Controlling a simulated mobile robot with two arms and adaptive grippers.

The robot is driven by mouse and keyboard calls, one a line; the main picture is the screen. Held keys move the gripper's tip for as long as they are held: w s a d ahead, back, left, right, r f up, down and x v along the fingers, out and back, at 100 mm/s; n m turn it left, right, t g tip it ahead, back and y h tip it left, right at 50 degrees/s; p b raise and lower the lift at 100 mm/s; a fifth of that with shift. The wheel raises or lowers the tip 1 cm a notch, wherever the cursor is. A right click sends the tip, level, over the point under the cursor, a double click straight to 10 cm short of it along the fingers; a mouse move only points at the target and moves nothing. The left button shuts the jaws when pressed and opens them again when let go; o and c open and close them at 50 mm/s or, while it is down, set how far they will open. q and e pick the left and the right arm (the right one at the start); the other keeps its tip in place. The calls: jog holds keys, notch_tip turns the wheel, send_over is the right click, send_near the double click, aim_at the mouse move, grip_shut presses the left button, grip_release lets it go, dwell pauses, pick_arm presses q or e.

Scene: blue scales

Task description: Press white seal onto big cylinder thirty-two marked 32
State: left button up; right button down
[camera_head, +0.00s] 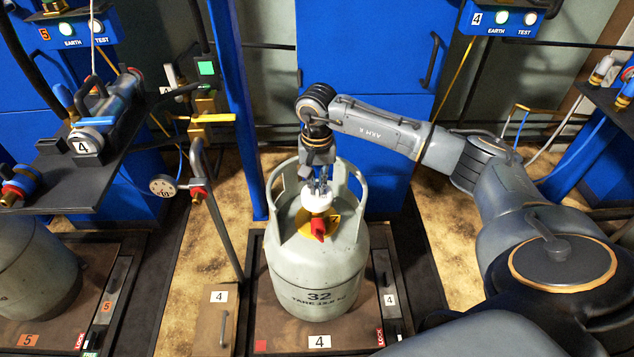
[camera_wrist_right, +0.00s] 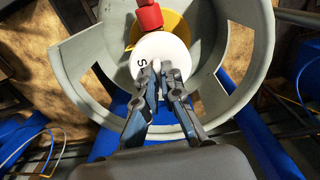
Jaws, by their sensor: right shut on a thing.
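The big grey-green cylinder (camera_head: 313,270) marked 32 stands upright on the scale platform marked 4. The white seal (camera_head: 316,198) is a round white piece inside the cylinder's collar, over the yellow and red valve top. In the right wrist view the seal (camera_wrist_right: 160,52) shows part of a letter and sits beside the red valve part (camera_wrist_right: 149,16). My right gripper (camera_head: 320,183) points down into the collar. Its fingertips (camera_wrist_right: 163,70) are shut on the seal's middle. Whether the seal touches the valve is hidden. My left gripper is not in view.
The collar (camera_head: 281,200) rises around the gripper. A thin grey pole with a handle (camera_head: 216,215) stands left of the cylinder. A black shelf (camera_head: 75,185) with a grey filling head marked 4 is further left. A blue post (camera_head: 233,100) stands behind.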

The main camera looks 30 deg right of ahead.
jog(key=shift+f, duration=0.3)
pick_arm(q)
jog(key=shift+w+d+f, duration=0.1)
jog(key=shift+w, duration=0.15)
pick_arm(e)
jog(key=c, duration=1.4)
grip_release()
jog(key=shift+r, duration=0.1)
